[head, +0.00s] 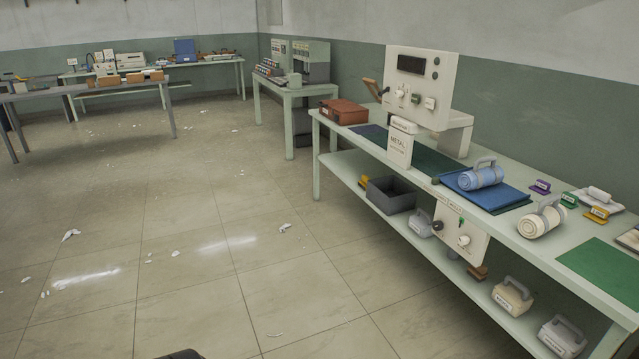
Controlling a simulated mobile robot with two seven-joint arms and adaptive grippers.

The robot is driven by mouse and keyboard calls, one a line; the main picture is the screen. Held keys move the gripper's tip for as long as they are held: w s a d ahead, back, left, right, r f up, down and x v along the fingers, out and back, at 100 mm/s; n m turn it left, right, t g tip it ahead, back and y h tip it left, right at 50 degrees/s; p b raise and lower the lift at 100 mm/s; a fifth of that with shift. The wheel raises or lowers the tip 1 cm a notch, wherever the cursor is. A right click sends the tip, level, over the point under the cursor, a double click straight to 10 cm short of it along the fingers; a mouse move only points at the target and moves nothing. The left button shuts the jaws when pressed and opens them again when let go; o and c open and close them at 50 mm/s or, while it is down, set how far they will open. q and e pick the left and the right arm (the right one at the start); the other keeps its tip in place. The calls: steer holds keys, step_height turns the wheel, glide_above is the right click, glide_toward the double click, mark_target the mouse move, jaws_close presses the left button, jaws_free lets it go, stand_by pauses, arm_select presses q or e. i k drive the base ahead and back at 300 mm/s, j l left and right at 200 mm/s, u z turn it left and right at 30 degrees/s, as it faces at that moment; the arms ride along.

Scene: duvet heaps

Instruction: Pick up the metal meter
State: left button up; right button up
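A white upright box with "METAL" lettering (399,147) stands at the front edge of the long workbench top (482,216), at the right of the head view. It has a rounded white top with a small label. It stands in front of a large cream instrument panel (416,88) with a dark display and knobs.
A blue roll with a handle (481,176) and a cream roll (541,221) lie farther along the bench. A brown case (343,111) sits at its far end. The lower shelf holds a grey bin (391,196) and several handled blocks. Open floor (200,250) lies left, with scattered white scraps.

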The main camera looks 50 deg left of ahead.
mark_target(362, 184)
steer(key=u, duration=1.4)
